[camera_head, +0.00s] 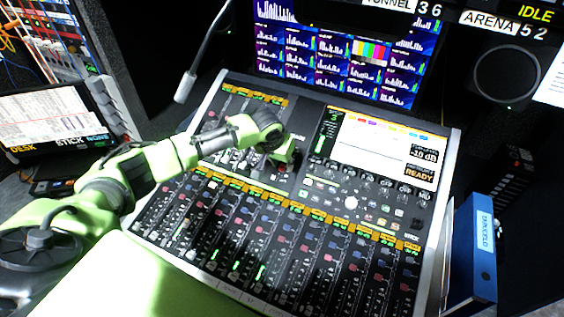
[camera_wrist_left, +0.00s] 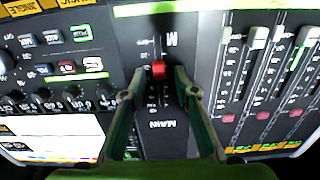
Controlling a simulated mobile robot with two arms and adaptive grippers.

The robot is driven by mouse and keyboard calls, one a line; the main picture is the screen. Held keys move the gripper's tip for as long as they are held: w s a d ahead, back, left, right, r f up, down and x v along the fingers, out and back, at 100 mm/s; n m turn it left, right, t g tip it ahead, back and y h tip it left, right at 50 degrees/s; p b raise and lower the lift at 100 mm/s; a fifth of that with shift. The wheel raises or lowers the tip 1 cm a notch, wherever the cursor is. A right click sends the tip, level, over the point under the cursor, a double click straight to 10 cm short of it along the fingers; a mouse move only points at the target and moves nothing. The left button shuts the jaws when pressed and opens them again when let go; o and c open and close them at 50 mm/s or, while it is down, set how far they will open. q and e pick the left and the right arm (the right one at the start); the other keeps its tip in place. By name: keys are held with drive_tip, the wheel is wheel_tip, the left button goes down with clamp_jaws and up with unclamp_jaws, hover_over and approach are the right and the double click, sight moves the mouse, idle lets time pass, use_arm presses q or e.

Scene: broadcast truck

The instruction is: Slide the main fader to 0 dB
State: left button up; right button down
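The main fader has a red cap (camera_wrist_left: 159,70) on a dark strip labelled MAIN in the left wrist view. My left gripper (camera_wrist_left: 160,72) has one finger on each side of the cap, with a visible gap on both sides. It is partly open; I cannot tell whether the tips reach down to the panel. In the head view my left gripper (camera_head: 284,153) is over the upper middle of the mixing console (camera_head: 451,150) and hides the main fader. The console screen (camera_head: 383,145) reads about -10 dB and READY. My right gripper is not in view.
Rows of channel faders (camera_head: 270,240) fill the console's front, and more faders (camera_wrist_left: 258,38) sit beside the main strip. A gooseneck lamp (camera_head: 187,85) hangs at the console's back left. A blue binder (camera_head: 482,245) stands at the right. Monitors (camera_head: 345,55) are behind.

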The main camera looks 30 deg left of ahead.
sight(280, 170)
use_arm(q)
clamp_jaws()
drive_tip(key=shift+w+r, duration=0.35)
drive_tip(key=shift+w, duration=0.5)
drive_tip(key=shift+w+r, duration=0.35)
drive_tip(key=shift+w, duration=0.5)
unclamp_jaws()
drive_tip(key=shift+s, duration=0.1)
drive_tip(key=shift+a, duration=0.1)
drive_tip(key=v, duration=1.2)
